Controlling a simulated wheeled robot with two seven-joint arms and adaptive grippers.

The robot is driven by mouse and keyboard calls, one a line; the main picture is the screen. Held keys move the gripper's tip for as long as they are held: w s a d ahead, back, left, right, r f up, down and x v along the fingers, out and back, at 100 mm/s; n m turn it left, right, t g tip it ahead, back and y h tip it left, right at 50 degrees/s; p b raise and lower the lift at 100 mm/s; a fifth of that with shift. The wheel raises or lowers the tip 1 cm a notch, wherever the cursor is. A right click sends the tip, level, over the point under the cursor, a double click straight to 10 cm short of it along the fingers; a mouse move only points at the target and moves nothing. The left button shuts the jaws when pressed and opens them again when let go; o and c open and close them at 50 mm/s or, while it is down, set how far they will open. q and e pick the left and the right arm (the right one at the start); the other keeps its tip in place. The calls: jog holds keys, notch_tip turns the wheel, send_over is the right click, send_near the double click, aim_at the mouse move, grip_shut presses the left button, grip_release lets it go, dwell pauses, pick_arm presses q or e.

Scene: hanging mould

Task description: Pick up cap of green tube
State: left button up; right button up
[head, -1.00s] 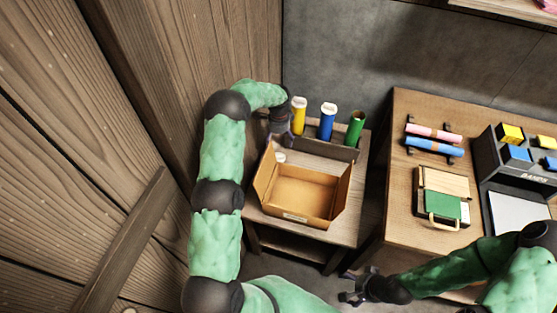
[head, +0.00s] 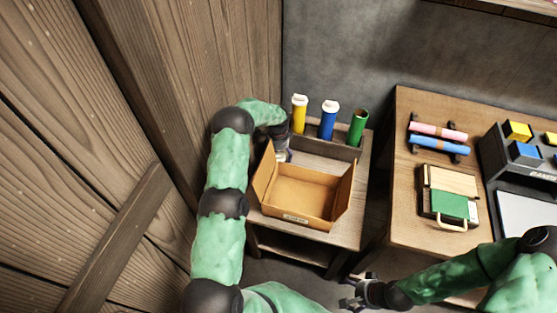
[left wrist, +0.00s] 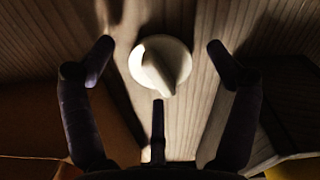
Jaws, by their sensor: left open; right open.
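The green tube (head: 358,128) stands upright without a cap in a holder at the back of the small table. A white round cap (left wrist: 160,65) with a raised grip ridge lies on the wooden tabletop in the left wrist view. My left gripper (head: 283,154) is over the table left of the holder, behind the open box. In the left wrist view its open fingers (left wrist: 160,62) stand on either side of the cap, apart from it. In the head view the gripper mostly hides the cap. My right gripper (head: 352,296) is open and empty at the bottom, away from the small table.
A yellow tube (head: 299,115) and a blue tube (head: 328,120), both with white caps, stand beside the green tube. An open cardboard box (head: 268,196) takes up the table's front. A wooden wall (head: 215,60) is close on the left. Another table (head: 400,180) stands on the right.

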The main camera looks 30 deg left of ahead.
pick_arm(q)
jog(key=shift+r, duration=0.1)
jog(key=c, duration=1)
jog(key=shift+o, duration=0.2)
jog(key=shift+r, duration=0.1)
